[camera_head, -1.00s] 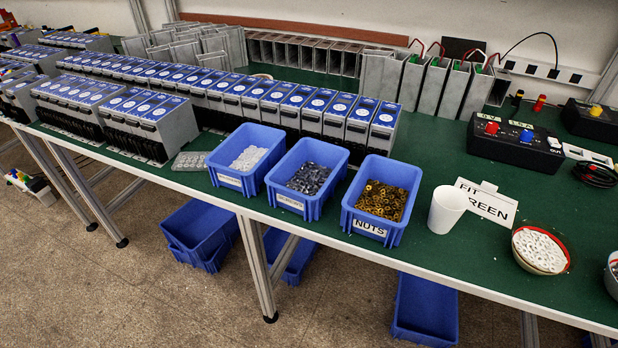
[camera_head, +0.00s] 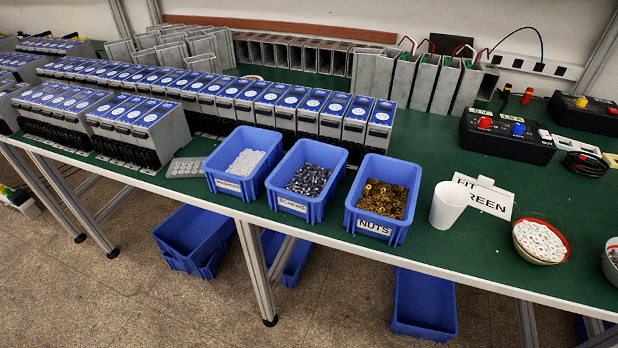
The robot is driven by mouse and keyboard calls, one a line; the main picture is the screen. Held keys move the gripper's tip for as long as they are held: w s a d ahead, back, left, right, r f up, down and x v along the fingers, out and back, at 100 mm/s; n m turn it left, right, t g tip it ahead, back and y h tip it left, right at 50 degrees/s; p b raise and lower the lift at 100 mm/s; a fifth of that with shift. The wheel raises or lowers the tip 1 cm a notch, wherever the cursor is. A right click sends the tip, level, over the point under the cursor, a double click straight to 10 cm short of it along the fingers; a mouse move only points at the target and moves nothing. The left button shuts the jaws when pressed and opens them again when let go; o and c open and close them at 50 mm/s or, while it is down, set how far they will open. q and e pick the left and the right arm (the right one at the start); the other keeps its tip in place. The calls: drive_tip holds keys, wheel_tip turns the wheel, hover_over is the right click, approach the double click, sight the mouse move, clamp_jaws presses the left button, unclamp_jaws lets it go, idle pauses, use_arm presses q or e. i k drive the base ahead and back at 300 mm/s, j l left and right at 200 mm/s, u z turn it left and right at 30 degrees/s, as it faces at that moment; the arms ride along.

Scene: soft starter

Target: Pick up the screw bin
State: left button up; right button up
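The screw bin (camera_head: 292,206) is a blue open-top plastic bin labelled SCREWS, filled with grey metal screws. It stands upright on the green bench top near the front edge, in the middle of three blue bins. To its left is a blue bin (camera_head: 228,185) with white parts, its label too small to read. To its right is the nuts bin (camera_head: 375,227), labelled NUTS and holding brass-coloured nuts. Neither of my grippers shows in the head view.
Rows of blue-topped grey units (camera_head: 320,115) stand behind the bins. A white cup (camera_head: 448,205), a "FIT GREEN" sign (camera_head: 485,198) and a bowl of white rings (camera_head: 541,241) are to the right. Empty blue bins (camera_head: 424,303) lie below the bench (camera_head: 440,254).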

sight(303, 184)
drive_tip(key=j+z, duration=0.35)
drive_tip(key=j, duration=0.35)
drive_tip(key=j+z, duration=0.4)
drive_tip(key=j, duration=0.3)
